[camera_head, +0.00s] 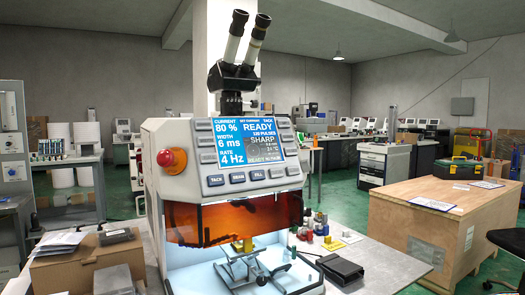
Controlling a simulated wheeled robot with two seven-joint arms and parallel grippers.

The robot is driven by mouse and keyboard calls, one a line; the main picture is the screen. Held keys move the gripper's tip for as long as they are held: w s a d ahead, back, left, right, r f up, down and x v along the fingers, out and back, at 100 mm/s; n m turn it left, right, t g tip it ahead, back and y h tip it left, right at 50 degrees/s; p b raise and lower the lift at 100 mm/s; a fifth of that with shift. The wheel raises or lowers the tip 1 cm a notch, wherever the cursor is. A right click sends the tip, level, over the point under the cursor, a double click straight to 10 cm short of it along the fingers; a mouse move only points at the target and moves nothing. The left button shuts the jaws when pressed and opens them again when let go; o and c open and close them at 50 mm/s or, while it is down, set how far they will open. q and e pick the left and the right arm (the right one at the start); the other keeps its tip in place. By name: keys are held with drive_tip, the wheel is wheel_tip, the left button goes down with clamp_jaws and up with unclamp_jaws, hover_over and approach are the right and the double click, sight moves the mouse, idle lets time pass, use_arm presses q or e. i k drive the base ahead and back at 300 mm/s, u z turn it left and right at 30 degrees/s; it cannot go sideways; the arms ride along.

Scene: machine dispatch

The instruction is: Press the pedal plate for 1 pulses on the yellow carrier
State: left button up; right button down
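A grey-white bench machine (228,165) with a binocular eyepiece stands in the middle. Its blue screen (248,142) reads READY and SHARP, with current 80 %, width 6 ms and rate 4 Hz. Behind and below its orange shield (230,218), a small yellow block (242,246), perhaps the yellow carrier, sits on a metal stage in the lit chamber. A black box-like unit (339,268), which looks like the pedal, lies on the table right of the machine. Whether its plate is pressed cannot be told. Neither of my grippers is in view.
A red knob (165,158) sticks out on the machine's left side. Small coloured bottles (318,225) stand behind the black unit. A cardboard box (88,262) stands at the left front. A wooden crate (400,215) is at the right. The grey tabletop (385,262) around the black unit is mostly clear.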

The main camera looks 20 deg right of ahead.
sight(343, 267)
drive_tip(key=k, duration=0.5)
drive_tip(key=z, duration=1.8)
drive_tip(key=i, duration=1.1)
drive_tip(key=u, duration=1.9)
